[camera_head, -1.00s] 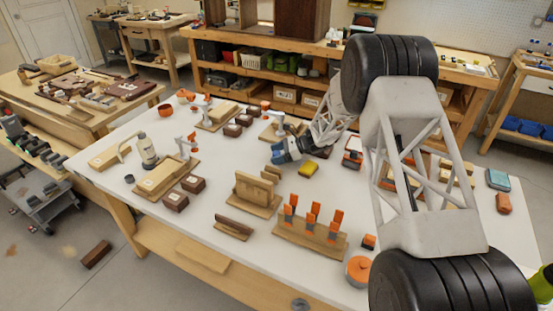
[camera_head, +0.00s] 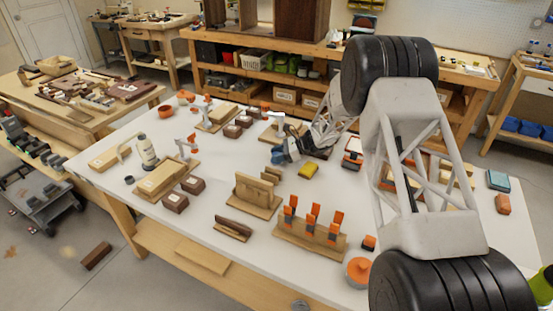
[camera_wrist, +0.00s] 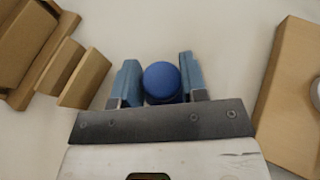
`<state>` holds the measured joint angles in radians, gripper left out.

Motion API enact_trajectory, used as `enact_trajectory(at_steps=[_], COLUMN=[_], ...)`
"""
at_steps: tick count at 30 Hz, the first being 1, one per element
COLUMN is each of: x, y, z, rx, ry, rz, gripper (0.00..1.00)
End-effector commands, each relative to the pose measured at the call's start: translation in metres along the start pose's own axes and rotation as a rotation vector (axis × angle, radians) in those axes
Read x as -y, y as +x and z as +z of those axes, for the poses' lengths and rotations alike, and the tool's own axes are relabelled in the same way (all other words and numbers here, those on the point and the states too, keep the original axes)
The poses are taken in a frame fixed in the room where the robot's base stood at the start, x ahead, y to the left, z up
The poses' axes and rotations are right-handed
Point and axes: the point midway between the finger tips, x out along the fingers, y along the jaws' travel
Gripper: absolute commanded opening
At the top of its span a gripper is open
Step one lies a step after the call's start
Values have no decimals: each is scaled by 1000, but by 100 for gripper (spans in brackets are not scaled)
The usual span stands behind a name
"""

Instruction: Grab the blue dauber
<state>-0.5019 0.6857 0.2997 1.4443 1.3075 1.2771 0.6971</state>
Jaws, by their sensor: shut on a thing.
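The blue dauber (camera_wrist: 162,80) shows a round blue top in the wrist view, between the two blue fingers of my gripper (camera_wrist: 158,82). My gripper is shut on it, with a finger on each side. In the head view my gripper (camera_head: 279,156) is over the white table, left of a yellow block. The dauber cannot be made out clearly there. How far its lower end is from the table I cannot tell.
A yellow block (camera_head: 308,171) lies close by on the white table (camera_head: 200,245). Wooden holders (camera_head: 257,195) and a rack with orange-handled tools (camera_head: 312,238) stand nearer the front. A cardboard-coloured board (camera_wrist: 292,95) lies right of my gripper in the wrist view.

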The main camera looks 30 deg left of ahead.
Motion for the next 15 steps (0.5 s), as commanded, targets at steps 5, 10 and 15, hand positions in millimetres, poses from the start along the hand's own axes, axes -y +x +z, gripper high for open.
enact_trajectory(at_steps=[5, 10, 15], x=[-1, 0, 2], y=[0, -5, -13], z=[0, 12, 32], rx=[-1, -1, -1], ry=[2, 0, 0], rz=[1, 0, 0], gripper=[16, 6, 5])
